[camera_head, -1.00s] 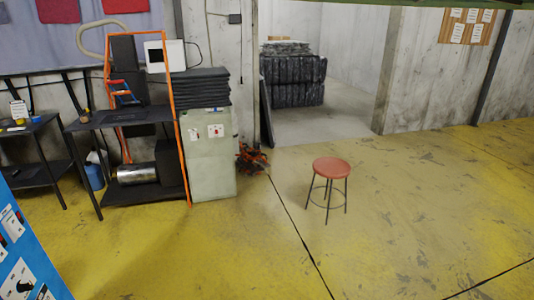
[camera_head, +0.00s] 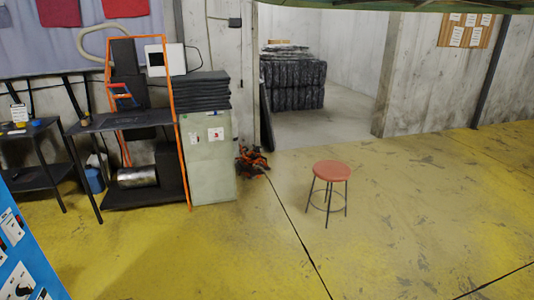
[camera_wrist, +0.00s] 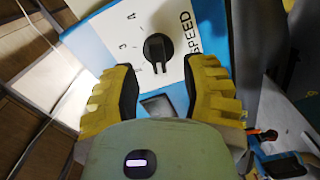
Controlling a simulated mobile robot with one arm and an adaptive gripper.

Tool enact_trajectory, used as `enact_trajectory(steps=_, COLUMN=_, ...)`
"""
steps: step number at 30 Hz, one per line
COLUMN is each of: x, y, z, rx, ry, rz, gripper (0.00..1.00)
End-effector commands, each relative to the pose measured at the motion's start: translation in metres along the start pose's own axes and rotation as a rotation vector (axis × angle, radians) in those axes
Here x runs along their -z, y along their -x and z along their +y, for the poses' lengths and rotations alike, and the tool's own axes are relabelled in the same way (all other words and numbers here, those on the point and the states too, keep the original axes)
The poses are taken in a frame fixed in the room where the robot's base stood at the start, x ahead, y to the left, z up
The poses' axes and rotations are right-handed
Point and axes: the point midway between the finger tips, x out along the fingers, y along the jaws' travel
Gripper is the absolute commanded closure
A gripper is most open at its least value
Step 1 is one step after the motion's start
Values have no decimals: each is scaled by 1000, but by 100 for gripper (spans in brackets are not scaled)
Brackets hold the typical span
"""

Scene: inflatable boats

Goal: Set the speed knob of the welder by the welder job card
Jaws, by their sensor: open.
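In the wrist view a black speed knob (camera_wrist: 158,50) sits on a white panel (camera_wrist: 205,12) with the word SPEED beside it and a few small marks to its left. The knob's bar points roughly up and down in the picture, with two pale lines at its lower end. My gripper (camera_wrist: 163,72) is open, its yellow ribbed fingers on either side, below the knob in the picture. Nothing is between the fingers, and they look apart from the knob. The welder is not clearly visible in the head view. I cannot pick out the job card.
A red stool (camera_head: 332,171) stands on the yellow floor, with free room around it. A dark shelf (camera_head: 125,120) and a pale cabinet (camera_head: 215,175) stand along the left wall. A blue board (camera_head: 25,262) is at lower left. Papers hang on a corkboard (camera_head: 466,30).

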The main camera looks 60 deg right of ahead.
Motion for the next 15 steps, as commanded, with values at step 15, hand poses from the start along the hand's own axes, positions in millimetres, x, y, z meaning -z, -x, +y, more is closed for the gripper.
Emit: enact_trajectory(steps=15, x=-2, y=32, z=0, rx=0, ry=-3, rz=-4, gripper=55)
